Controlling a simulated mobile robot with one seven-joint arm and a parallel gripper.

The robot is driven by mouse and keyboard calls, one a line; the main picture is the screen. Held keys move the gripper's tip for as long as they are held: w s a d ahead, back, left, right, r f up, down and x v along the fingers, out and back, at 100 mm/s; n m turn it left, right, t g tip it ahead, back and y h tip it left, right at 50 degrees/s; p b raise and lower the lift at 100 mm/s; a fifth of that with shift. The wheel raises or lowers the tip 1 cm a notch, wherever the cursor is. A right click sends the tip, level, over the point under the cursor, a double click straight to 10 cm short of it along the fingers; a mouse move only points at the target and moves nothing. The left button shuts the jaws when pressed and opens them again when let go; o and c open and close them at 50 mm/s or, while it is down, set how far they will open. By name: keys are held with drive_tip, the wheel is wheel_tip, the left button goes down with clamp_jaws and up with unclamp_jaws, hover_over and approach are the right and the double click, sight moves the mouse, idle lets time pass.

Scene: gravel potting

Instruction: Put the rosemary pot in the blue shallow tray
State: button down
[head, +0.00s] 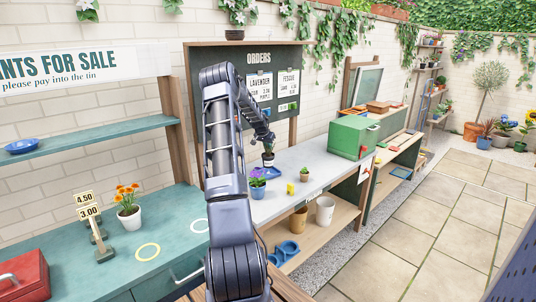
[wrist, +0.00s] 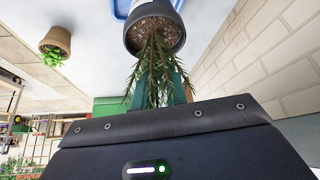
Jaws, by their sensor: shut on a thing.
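The rosemary pot (head: 268,156) is a dark grey pot with needle-leaved green stems. In the wrist view the pot (wrist: 150,38) appears upside down at the top, with soil and a pale label showing. My gripper (head: 268,146) is shut on it; the leaves hide most of the fingers in the wrist view. The blue shallow tray (head: 272,173) lies on the grey counter, just below the pot. Its edge also shows in the wrist view (wrist: 121,9), behind the pot. I cannot tell whether the pot touches the tray.
A purple-flowered plant (head: 257,180) stands close left of the tray. A small terracotta pot (head: 304,177) and a yellow object (head: 290,188) are to the right. A green box (head: 353,137) stands at the counter's far end. My arm hides part of the counter.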

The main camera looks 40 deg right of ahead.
sight(268, 154)
drive_tip(key=shift+f, duration=2.25)
drive_tip(key=c, duration=1.4)
unclamp_jaws()
